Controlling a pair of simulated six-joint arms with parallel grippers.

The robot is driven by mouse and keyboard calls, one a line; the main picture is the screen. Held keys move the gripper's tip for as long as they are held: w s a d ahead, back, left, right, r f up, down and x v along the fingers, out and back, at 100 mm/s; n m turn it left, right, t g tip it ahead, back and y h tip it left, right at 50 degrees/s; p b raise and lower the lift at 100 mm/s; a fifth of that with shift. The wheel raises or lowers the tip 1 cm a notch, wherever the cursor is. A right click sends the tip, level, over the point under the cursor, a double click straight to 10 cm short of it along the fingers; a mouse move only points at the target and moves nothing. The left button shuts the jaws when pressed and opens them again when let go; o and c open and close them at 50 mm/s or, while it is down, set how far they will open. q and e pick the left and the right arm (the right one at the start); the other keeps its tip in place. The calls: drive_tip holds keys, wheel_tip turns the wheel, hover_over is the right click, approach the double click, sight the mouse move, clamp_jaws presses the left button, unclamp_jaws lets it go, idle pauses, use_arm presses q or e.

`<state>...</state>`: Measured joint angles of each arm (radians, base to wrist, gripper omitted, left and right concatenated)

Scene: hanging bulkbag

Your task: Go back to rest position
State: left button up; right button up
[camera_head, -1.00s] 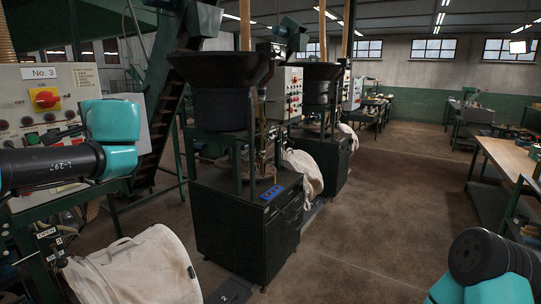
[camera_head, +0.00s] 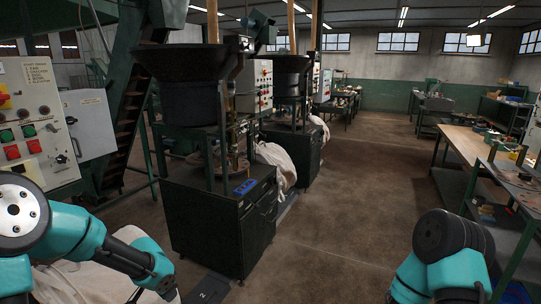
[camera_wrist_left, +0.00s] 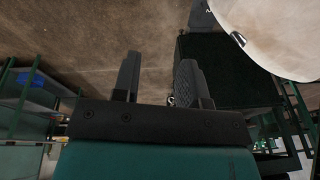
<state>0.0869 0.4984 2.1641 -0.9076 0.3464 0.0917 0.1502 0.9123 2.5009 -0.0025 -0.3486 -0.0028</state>
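My left gripper (camera_wrist_left: 158,82) is open in the left wrist view, with its two dark fingers apart and nothing between them. In the head view its arm comes in from the left and reaches down to the bottom edge, where the gripper is mostly cut off. A whitish bulk bag (camera_head: 72,283) sits low at the left, partly hidden behind my left arm. A pale, rounded bag surface (camera_wrist_left: 285,35) fills the upper right of the left wrist view, apart from the fingers. My right arm shows at the lower right of the head view; its gripper is out of view.
A control panel (camera_head: 35,135) with buttons stands close at the left. A dark machine cabinet (camera_head: 215,225) with a hopper (camera_head: 190,65) stands in the middle. A workbench (camera_head: 465,143) and shelf are at the right. The floor (camera_head: 350,200) between them is clear.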

use_arm(q)
drive_tip(key=s+d+f+n+g+h, duration=0.1)
drive_tip(key=s+d+f+n, duration=0.3)
drive_tip(key=s+f, duration=0.6)
drive_tip(key=s+d+f+n+h, duration=0.2)
drive_tip(key=s+d+f+n, duration=0.3)
drive_tip(key=s+f, duration=0.6)
drive_tip(key=shift+s+d+f+g, duration=0.15)
drive_tip(key=shift+s+d+g, duration=0.15)
drive_tip(key=shift+g, duration=0.1)
